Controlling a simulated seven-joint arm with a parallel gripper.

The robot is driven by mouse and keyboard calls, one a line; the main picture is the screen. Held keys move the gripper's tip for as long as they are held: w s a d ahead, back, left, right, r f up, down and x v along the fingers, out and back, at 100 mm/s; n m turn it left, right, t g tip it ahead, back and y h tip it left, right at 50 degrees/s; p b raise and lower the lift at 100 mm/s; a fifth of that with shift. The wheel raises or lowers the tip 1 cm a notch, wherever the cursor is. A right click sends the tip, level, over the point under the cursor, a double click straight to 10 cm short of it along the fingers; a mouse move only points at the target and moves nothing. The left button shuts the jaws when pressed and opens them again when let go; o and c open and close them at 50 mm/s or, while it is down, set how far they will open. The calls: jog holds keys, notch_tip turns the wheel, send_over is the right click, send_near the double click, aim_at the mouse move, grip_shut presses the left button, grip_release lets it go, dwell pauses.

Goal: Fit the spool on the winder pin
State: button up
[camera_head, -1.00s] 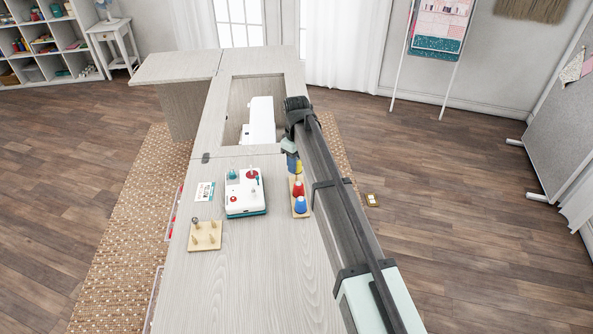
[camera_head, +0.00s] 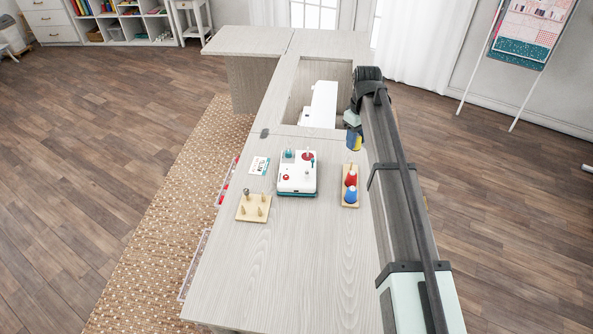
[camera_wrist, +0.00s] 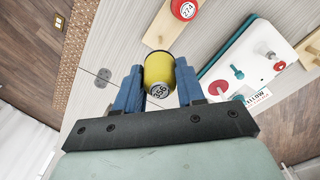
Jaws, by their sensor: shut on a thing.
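A yellow spool (camera_head: 354,143) is held between the blue fingers of my gripper (camera_head: 353,130), above the far end of the spool rack. The wrist view shows the spool (camera_wrist: 160,72), its end labelled 356, between both fingers of the gripper (camera_wrist: 158,88). The winder (camera_head: 297,178) is a white box with a teal base, left of the rack and apart from the spool. On its top, a thin upright pin stands at a red disc (camera_head: 308,155); the disc also shows in the wrist view (camera_wrist: 216,88). No spool sits on that pin.
The wooden rack (camera_head: 350,203) holds a red spool (camera_head: 350,178) and a blue spool (camera_head: 351,194). A wooden pegboard (camera_head: 245,213) and a printed card (camera_head: 260,164) lie left of the winder. A white sewing machine (camera_head: 320,105) stands in the cabinet recess. The front tabletop is clear.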

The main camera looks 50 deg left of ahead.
dwell(0.3)
jog(key=shift+n, duration=0.7)
jog(key=s+a+r, duration=0.1)
jog(key=s+a, duration=0.2)
jog(key=s+a+r, duration=0.1)
jog(key=s+a, duration=0.3)
jog(key=s+a+r, duration=0.1)
jog(key=s+a, duration=0.2)
jog(key=shift+s+a, duration=0.2)
jog(key=shift+a, duration=0.15)
jog(key=shift+f+m, duration=0.1)
jog(key=shift+m, duration=0.6)
jog(key=shift+f, duration=0.1)
jog(key=shift+f, duration=2)
jog(key=shift+f, duration=1.4)
dwell(1.4)
